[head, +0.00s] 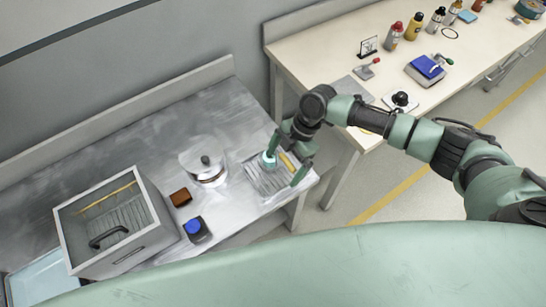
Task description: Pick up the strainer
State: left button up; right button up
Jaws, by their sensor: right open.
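My right gripper (285,168) is open, low over the right end of the metal bench, with its fingers apart. A ribbed grey rack or tray (262,183) lies under and beside the fingers. A small yellow piece (288,163) shows between the fingers; whether they touch it I cannot tell. A round, clear and silvery vessel (206,167) with a dark knob stands left of the gripper, apart from it. I cannot tell for sure which thing is the strainer. My left gripper is not in view.
The metal bench (120,160) also holds a glass-topped box (145,258) with a black handle, a brown block (181,197) and a blue-topped item (195,229). A cream table (330,55) with bottles stands at right. A wall runs behind.

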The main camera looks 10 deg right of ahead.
jog(key=shift+x, duration=0.85)
jog(key=c, duration=1.7)
jog(key=shift+w+r, duration=0.1)
jog(key=shift+w, duration=0.05)
jog(key=shift+c, duration=0.3)
